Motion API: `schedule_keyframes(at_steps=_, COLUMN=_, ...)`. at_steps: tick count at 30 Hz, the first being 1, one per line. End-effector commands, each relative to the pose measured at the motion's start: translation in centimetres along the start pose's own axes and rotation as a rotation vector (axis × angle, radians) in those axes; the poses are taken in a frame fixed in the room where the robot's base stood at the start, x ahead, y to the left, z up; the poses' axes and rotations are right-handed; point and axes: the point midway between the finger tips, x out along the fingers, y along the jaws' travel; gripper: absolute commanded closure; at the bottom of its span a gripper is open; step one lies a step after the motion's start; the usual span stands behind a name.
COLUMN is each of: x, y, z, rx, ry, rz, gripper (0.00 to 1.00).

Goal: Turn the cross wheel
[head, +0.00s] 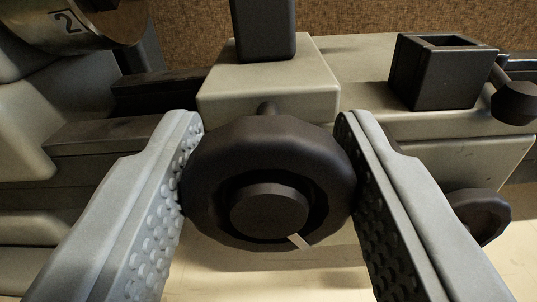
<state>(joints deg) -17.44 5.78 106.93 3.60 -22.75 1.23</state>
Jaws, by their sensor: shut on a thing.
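The cross wheel (213,147) is a dark, round, faceted handwheel with a raised hub (268,211) in its middle. It sits in the centre of the head view, in front of a grey-beige block. A short pale mark (299,241) shows at the lower right of the hub. My gripper (269,165) has its two grey, studded fingers on the left and right sides of the wheel. The fingers are shut on the wheel's rim. The lower parts of the fingers run out of the bottom of the view.
A dark square post (263,28) stands behind the wheel. A dark open-topped square block (443,72) and a dark knob (516,101) are at the upper right. A second dark wheel (481,214) is at the lower right. A cylinder marked 2 (75,22) is at the upper left.

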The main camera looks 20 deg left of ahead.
Motion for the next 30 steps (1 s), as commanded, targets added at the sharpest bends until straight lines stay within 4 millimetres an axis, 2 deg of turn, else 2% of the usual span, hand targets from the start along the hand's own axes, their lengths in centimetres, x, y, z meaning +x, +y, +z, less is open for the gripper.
schedule_keyframes(at_steps=11, x=-0.01, y=0.09, z=0.03, rx=0.189, ry=0.000, rz=0.000, gripper=0.80)
schedule_keyframes(at_steps=30, x=-0.01, y=0.33, z=0.18, rx=0.790, ry=0.000, rz=0.001, gripper=0.80)
